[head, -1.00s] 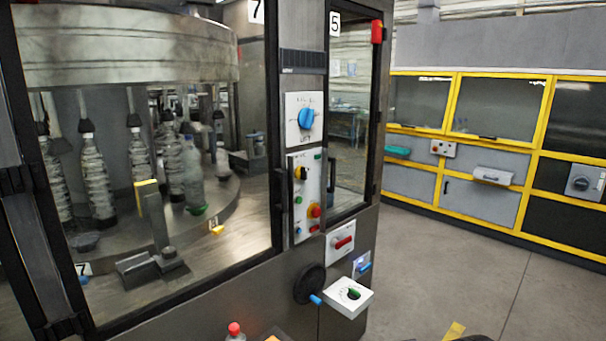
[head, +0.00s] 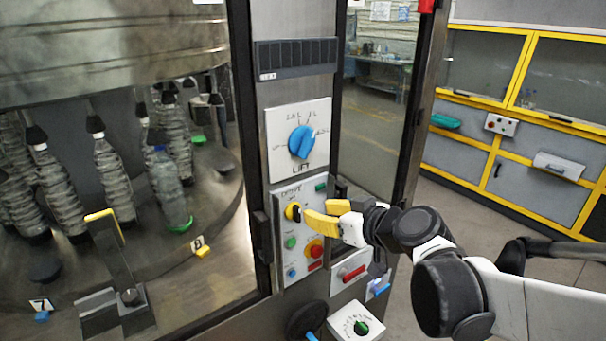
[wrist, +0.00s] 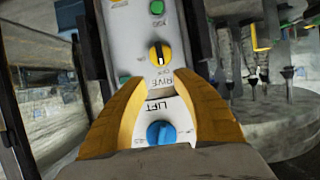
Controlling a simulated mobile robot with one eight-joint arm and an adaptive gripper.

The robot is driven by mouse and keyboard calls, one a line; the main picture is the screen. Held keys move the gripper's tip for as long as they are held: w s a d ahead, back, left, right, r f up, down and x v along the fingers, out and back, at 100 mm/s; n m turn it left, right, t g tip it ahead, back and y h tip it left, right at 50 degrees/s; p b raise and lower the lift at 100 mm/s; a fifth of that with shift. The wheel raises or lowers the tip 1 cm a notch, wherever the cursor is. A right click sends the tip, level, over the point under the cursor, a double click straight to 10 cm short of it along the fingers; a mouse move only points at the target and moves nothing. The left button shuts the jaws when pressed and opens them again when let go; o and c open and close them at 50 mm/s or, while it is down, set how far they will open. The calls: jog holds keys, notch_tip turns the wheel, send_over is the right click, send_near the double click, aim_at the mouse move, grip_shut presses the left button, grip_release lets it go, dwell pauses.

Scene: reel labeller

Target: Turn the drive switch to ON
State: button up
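The drive switch (head: 293,212) is a yellow round switch with a black knob, at the upper left of the white control panel below the LIFT dial. It also shows in the wrist view (wrist: 160,57), upside down, beside the DRIVE lettering. My gripper (head: 318,209) has yellow fingers, spread apart and empty, in front of the panel just right of the switch. In the wrist view the fingertips (wrist: 157,80) are apart, with the switch beyond them; contact cannot be told. The knob's ON or OFF marking is too small to read.
The blue LIFT dial (head: 302,142) is above the switch. A green button (head: 291,242), a red stop button (head: 314,249) and a blue button (head: 292,272) are close below. A red-handled switch (head: 353,272) and a black handwheel (head: 306,319) are lower.

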aim_at(299, 208)
jog(key=b+x, duration=0.1)
jog(key=x, duration=0.8)
jog(key=shift+w+a+f, duration=0.15)
jog(key=shift+a+f, duration=0.05)
jog(key=shift+a, duration=0.05)
jog(key=shift+c, duration=0.5)
grip_shut()
